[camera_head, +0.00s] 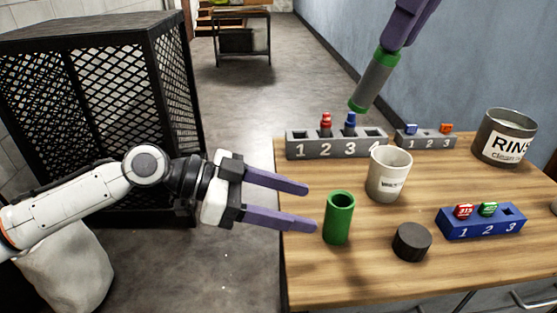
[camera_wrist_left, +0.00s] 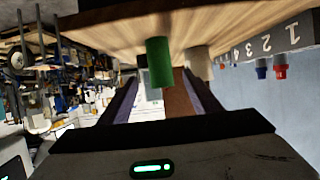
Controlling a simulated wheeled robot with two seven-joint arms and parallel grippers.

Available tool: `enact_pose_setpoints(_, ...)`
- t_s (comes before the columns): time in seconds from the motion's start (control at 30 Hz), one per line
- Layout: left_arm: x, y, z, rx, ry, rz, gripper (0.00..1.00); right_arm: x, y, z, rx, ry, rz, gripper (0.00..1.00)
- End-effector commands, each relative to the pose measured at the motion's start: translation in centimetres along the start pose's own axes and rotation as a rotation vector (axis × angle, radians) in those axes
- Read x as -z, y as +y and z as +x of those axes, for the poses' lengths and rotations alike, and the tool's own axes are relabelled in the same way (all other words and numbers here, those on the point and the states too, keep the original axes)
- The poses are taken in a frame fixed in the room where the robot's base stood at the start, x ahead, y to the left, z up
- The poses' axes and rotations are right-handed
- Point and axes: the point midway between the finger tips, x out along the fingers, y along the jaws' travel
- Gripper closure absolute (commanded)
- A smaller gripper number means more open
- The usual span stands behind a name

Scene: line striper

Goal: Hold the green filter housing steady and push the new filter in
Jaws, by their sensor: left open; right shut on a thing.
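The green filter housing (camera_head: 339,220) is an open-topped cylinder standing upright on the wooden table near its left edge. My left gripper (camera_head: 311,207) is open and empty just left of it, its purple fingers pointing at it. In the left wrist view, which looks upside down, the housing (camera_wrist_left: 159,62) shows ahead between the open fingers. My right gripper (camera_head: 392,45) is shut on the filter, a grey cylinder (camera_head: 375,80) with green ends. It holds the filter tilted in the air above the back of the table. The right gripper's upper part is cut off by the picture edge.
A dark round cap (camera_head: 411,242) lies right of the housing, and a white cup (camera_head: 388,175) stands behind it. A grey numbered rack (camera_head: 300,149), a smaller grey rack (camera_head: 425,142), a blue rack (camera_head: 480,225) and a rinse tin (camera_head: 504,138) also stand on the table (camera_head: 330,283).

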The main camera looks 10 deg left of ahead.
Motion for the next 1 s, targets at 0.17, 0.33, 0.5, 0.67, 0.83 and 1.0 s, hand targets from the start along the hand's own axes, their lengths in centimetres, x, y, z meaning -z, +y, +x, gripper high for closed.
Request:
enact_pose_setpoints(0.17, 0.1, 0.0, 3.7, -0.002, 0.003, 0.0, 0.43, 0.0, 0.0, 0.0, 0.0, 0.0, 0.0, 1.0)
enact_pose_setpoints(0.33, 0.2, 0.0, 6.5, 0.0, 0.003, 0.001, 0.43, 0.0, 0.0, 0.0, 0.0, 0.0, 0.0, 1.0)
enact_pose_setpoints(0.5, 0.1, -0.1, 8.2, 0.001, 0.001, -0.001, 0.43, 0.0, 0.0, 0.0, 0.0, 0.0, 0.0, 1.0)
enact_pose_setpoints(0.67, 0.1, -0.1, 8.8, 0.002, 0.002, 0.0, 0.43, 0.0, 0.0, 0.0, 0.0, 0.0, 0.0, 1.0)
enact_pose_setpoints(0.83, 0.1, -0.1, 8.8, 0.002, 0.002, 0.0, 0.43, 0.0, 0.0, 0.0, 0.0, 0.0, 0.0, 1.0)
enact_pose_setpoints(1.0, 0.1, -0.1, 8.8, 0.002, 0.001, -0.001, 0.61, 0.0, 0.0, 0.0, 0.0, 0.0, 0.0, 1.0)
